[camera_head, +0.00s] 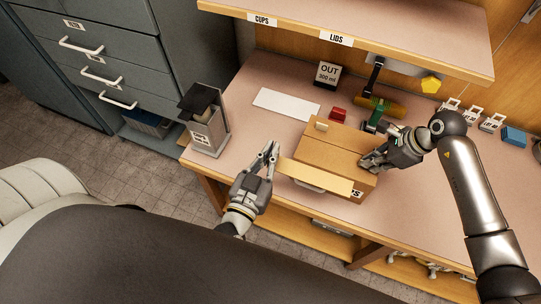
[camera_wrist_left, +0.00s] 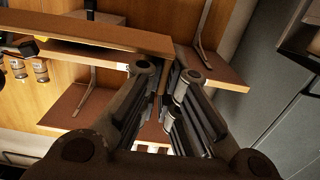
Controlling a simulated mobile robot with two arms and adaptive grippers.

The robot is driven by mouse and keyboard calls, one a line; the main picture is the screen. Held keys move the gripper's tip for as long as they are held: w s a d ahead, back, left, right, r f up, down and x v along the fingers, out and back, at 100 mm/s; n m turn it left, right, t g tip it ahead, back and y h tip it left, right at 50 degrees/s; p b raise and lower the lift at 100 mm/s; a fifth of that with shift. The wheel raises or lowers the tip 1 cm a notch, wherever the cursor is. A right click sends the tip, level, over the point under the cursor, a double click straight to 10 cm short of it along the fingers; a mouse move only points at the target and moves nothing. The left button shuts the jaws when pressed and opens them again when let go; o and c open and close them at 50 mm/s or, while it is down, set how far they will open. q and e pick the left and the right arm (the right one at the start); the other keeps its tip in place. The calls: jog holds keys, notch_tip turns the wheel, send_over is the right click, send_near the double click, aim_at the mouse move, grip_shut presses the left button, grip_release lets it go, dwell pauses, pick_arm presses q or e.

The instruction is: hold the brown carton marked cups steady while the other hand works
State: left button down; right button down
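The brown carton (camera_head: 335,150) stands near the front edge of the bench, a long flap (camera_head: 318,177) along its near side. Only the end of its printed label, "PS", shows below the flap. My left gripper (camera_head: 272,147) is just left of the carton, beside the flap's left end. Its fingers converge and look shut, with nothing seen between them. The fingertips also show in the left wrist view (camera_wrist_left: 162,75). My right gripper (camera_head: 368,162) is at the carton's right end and seems to touch it; its finger gap is hidden.
A grey device (camera_head: 207,130) stands at the bench's left end. A shelf (camera_head: 370,30) overhangs the back.

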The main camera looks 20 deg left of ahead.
dwell(0.3)
pick_arm(q)
jog(key=shift+r, duration=0.5)
pick_arm(e)
jog(key=c, duration=1.6)
grip_release()
jog(key=shift+o, duration=0.2)
jog(key=shift+d+r, duration=0.1)
jog(key=v, duration=1.1)
jog(key=shift+r, duration=0.4)
jog(key=shift+d, duration=0.1)
